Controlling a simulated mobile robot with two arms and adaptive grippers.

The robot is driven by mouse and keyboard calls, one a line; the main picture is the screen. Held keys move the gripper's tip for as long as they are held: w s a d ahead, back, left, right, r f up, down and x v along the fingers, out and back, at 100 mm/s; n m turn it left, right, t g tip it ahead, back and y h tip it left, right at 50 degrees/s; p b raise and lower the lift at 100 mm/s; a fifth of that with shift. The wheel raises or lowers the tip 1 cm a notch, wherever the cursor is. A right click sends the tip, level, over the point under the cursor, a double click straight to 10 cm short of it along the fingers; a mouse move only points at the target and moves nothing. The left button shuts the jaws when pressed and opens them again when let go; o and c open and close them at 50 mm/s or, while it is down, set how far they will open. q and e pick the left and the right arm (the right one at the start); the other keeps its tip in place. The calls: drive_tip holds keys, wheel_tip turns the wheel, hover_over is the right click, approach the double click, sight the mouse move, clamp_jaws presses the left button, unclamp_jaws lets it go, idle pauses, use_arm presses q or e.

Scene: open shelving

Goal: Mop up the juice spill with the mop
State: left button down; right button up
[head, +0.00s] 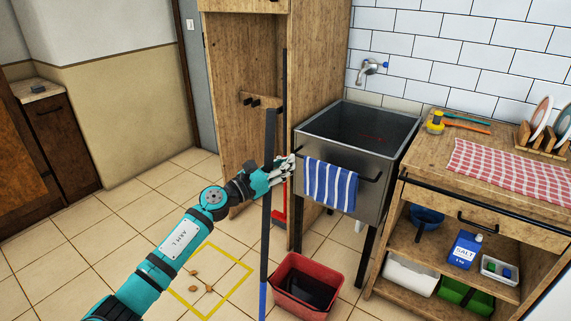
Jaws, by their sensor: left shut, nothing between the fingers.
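My left gripper (282,172) is shut and empty, at the front left of the sink, close to the cabinet. A long dark pole with a blue lower part (265,235) stands nearly upright, crossing my left arm just behind the gripper. Its lower end is cut off by the bottom edge. A second dark pole with a red lower end (280,216) stands by the cabinet, partly hidden. I cannot tell which pole is the mop. I see no juice spill; a yellow square outline (236,291) on the floor holds several brown bits (194,288). My right gripper is out of view.
A red bucket (307,288) with something dark inside stands on the floor in front of the metal sink (325,155). A striped towel (330,184) hangs on the sink's front. A wooden shelf unit (412,190) blocks the right. Tiled floor is clear at left.

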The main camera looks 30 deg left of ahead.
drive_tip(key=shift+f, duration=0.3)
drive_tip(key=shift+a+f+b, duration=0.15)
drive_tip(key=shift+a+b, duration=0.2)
drive_tip(key=shift+b, duration=0.05)
